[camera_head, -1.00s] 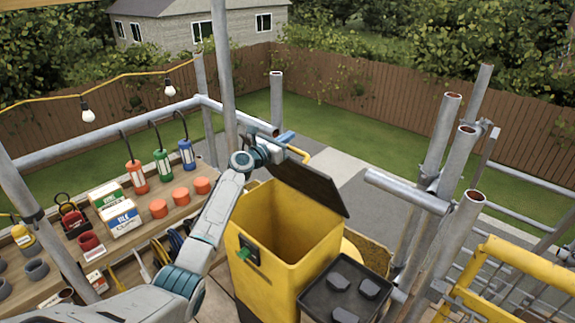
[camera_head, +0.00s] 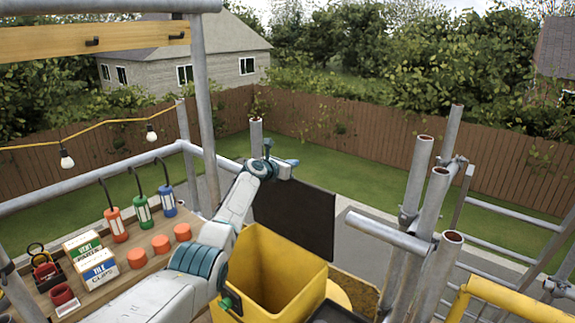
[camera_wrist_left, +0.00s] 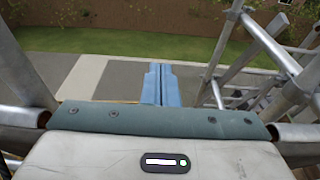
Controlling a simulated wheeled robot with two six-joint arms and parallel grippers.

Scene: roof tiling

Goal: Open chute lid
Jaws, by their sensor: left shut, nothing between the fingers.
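The yellow chute (camera_head: 300,262) stands in the lower middle of the head view, its top mouth open. Its dark lid (camera_head: 305,218) stands raised, close to upright, at the back of the mouth. My left gripper (camera_head: 290,162) is at the lid's upper left corner, with its blue fingers shut and nothing between them. Whether it touches the lid cannot be told. In the left wrist view the shut blue fingers (camera_wrist_left: 160,83) point out over the pavement; the lid does not show there. My right gripper is out of view.
A wooden shelf at left holds orange cups (camera_head: 161,244), coloured lanterns (camera_head: 142,209) and a tile clips box (camera_head: 99,268). Scaffold poles (camera_head: 426,230) stand to the right of the chute. A yellow rail (camera_head: 505,305) is at lower right. A dark tray shows partly at the bottom edge.

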